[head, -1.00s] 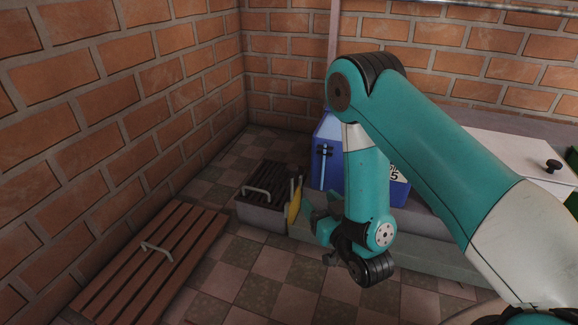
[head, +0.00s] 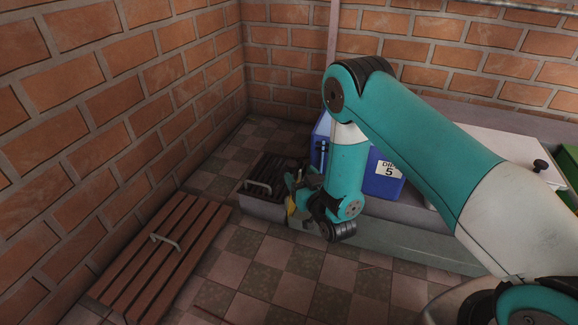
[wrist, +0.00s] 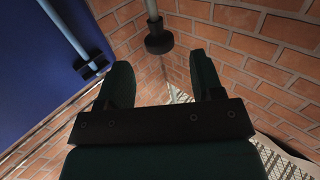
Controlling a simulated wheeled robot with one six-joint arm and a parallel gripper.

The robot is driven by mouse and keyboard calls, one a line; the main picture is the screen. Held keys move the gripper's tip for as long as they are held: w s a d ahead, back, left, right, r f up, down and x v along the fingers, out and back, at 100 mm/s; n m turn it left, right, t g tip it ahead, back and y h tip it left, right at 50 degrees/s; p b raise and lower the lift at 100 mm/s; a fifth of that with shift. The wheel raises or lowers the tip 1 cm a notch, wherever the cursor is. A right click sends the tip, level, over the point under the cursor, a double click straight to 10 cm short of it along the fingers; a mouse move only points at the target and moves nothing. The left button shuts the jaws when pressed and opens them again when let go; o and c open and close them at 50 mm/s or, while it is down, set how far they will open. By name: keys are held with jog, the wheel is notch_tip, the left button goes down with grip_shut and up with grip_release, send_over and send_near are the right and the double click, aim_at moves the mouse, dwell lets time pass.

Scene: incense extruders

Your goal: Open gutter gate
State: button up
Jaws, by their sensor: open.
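The gate looks like a yellow plate (head: 291,207) at the right end of a grey drain box with a dark slatted grate (head: 266,174), where a pale gutter channel (head: 390,245) begins. Most of the plate is hidden behind my gripper (head: 294,183). My gripper is at the plate's upper part, close to it; I cannot tell whether it touches. In the wrist view my gripper (wrist: 160,72) has its two dark fingers apart, with no object visible between them. The yellow plate does not show in the wrist view.
A blue container (head: 383,180) labelled 5 stands behind my arm. A slatted wooden cover (head: 165,255) with a handle lies on the tiled floor at left. Brick walls (head: 120,90) meet behind the drain. Checkered floor (head: 270,265) in front is clear.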

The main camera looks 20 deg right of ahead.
aim_at(289, 161)
jog(key=w, duration=0.2)
jog(key=w+b, duration=0.1)
jog(key=w, duration=0.2)
jog(key=w+a, duration=0.1)
jog(key=w, duration=0.1)
jog(key=shift+w+a+b, duration=0.1)
jog(key=shift+w+b, duration=0.2)
jog(key=shift+b, duration=0.05)
